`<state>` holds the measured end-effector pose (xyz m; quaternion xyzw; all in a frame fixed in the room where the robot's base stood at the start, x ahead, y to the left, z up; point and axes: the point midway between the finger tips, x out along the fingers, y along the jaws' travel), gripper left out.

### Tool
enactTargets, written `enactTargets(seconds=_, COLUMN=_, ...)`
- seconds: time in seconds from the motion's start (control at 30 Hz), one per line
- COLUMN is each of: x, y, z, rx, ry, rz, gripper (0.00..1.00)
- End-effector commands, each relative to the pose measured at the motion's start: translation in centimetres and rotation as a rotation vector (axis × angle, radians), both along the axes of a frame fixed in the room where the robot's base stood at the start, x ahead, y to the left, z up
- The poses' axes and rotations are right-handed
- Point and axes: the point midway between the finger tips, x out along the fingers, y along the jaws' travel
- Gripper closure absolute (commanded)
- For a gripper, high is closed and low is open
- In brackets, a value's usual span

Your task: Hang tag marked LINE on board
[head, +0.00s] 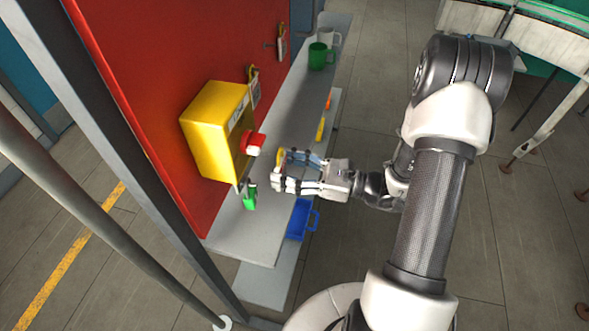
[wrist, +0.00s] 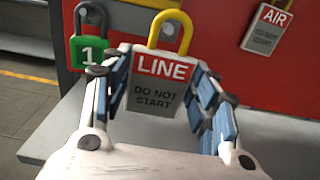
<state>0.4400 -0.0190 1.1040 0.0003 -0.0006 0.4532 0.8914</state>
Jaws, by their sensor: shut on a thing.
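My gripper (head: 283,172) is shut on the LINE tag (wrist: 157,88), which reads "LINE DO NOT START" and has a yellow loop (wrist: 171,30) at its top. In the wrist view the tag stands upright between my fingers, above the grey shelf. The red board (head: 140,65) is behind it, apart from the tag as far as the head view shows. An AIR tag (wrist: 267,28) hangs on the board at the right of the wrist view. In the head view tags hang from the board at the middle (head: 255,90) and further back (head: 282,44).
A yellow box (head: 212,125) with a red button (head: 255,141) sticks out from the board, left of my gripper. A green padlock (head: 250,196) marked 1 hangs below it. A green mug (head: 319,56) and white mug (head: 328,38) stand on the grey shelf (head: 240,234). A blue container (head: 298,220) is below.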

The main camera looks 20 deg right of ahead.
Motion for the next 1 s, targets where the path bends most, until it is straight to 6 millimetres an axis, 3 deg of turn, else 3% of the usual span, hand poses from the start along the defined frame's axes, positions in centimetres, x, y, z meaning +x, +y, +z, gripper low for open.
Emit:
enactTargets(seconds=0.6, x=2.1, y=3.0, z=-0.6, rx=0.0, ry=0.0, rz=0.001, gripper=0.69)
enactTargets(seconds=1.0, x=2.6, y=3.6, z=-1.2, rx=0.0, ry=0.0, rz=0.0, gripper=0.69)
